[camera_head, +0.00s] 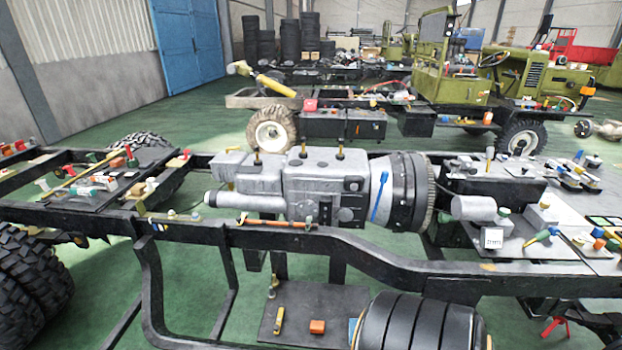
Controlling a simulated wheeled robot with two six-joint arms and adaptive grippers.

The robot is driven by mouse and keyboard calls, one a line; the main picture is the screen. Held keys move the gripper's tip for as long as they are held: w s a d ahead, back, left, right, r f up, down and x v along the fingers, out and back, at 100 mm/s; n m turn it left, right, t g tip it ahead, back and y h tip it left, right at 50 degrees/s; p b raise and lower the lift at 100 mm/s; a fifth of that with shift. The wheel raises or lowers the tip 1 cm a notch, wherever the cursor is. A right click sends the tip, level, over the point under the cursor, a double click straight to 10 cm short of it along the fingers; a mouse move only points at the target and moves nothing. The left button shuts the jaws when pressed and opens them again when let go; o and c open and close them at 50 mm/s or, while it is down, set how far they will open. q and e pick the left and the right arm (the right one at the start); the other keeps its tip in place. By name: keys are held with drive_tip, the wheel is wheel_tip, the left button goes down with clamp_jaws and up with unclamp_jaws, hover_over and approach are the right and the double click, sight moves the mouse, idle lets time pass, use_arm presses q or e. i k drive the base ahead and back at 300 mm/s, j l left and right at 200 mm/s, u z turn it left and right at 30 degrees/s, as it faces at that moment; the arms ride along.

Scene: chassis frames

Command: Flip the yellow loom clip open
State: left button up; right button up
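Neither of my grippers shows in the head view. I cannot pick out the yellow loom clip for certain, as the small yellow parts are too small to tell apart. A small yellow piece (141,208) stands on the near black chassis rail (185,232) at the left. A flat yellow-orange piece (488,267) lies on the same rail at the right. A yellow upright piece (279,320) is on the low dark plate (318,300) below the rail. Whether any of them is open or shut cannot be seen.
A grey gearbox (325,183) sits between the rails at the centre. A black cylindrical tank (420,325) is at the front. Small parts and tools cover the left tray (105,190) and right plate (560,255). Tyres (28,285) stand at the left. Green vehicles are behind.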

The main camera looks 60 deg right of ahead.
sight(240, 220)
drive_tip(key=z, duration=1.35)
